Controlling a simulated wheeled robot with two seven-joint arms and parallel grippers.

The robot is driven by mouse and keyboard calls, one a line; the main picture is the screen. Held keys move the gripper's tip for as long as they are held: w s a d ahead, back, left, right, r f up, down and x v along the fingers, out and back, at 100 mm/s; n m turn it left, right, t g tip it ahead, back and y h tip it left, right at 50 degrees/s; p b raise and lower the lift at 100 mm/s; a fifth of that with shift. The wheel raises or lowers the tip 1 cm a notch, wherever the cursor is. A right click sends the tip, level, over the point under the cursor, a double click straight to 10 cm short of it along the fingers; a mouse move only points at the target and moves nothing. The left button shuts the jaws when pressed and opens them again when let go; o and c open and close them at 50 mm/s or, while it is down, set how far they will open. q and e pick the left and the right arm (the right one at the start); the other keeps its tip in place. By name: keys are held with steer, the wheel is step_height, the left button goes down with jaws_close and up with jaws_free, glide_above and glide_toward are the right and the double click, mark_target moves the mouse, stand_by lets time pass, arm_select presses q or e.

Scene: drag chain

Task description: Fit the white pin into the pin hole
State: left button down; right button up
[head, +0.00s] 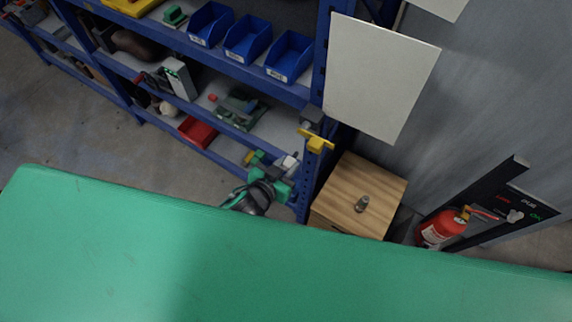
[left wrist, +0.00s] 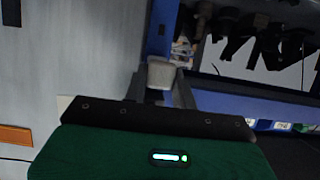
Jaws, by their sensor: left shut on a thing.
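My left gripper (head: 283,174), green and black, shows in the head view beyond the far edge of the green surface, in front of the blue rack post. In the left wrist view its two dark fingers (left wrist: 161,88) are closed on the sides of a pale grey-white pin (left wrist: 161,72). The pin's end sticks out past the fingertips, towards the rack. The pin is small in the head view and hard to separate from the gripper. I cannot make out the pin hole in either view. My right gripper is not in view.
A green surface (head: 120,250) fills the front. Behind it stands a blue rack (head: 290,92) with blue bins (head: 246,38) and a red bin (head: 197,131). A wooden box (head: 335,190) bears a small metal part (head: 362,203). A red extinguisher (head: 440,230) is at the right.

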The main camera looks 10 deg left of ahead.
arm_select(q)
steer(key=shift+w+d, duration=0.25)
steer(key=shift+w, duration=0.45)
steer(key=shift+w+d, duration=0.3)
steer(key=shift+w, duration=0.45)
steer(key=shift+w+d, duration=0.25)
steer(key=shift+w, duration=0.45)
steer(key=shift+w+d, duration=0.25)
steer(key=shift+w, duration=0.4)
steer(key=shift+w+d, duration=0.2)
steer(key=shift+w, duration=0.45)
steer(key=shift+w+d, duration=0.25)
steer(key=shift+w, duration=0.4)
steer(key=c, duration=1.1)
jaws_free()
steer(key=shift+o, duration=0.2)
steer(key=b, duration=0.5)
glide_toward(295, 154)
steer(key=r, duration=0.2)
steer(key=shift+w+d+f, duration=0.1)
steer(key=shift+w+d, duration=0.05)
steer(key=shift+w, duration=0.1)
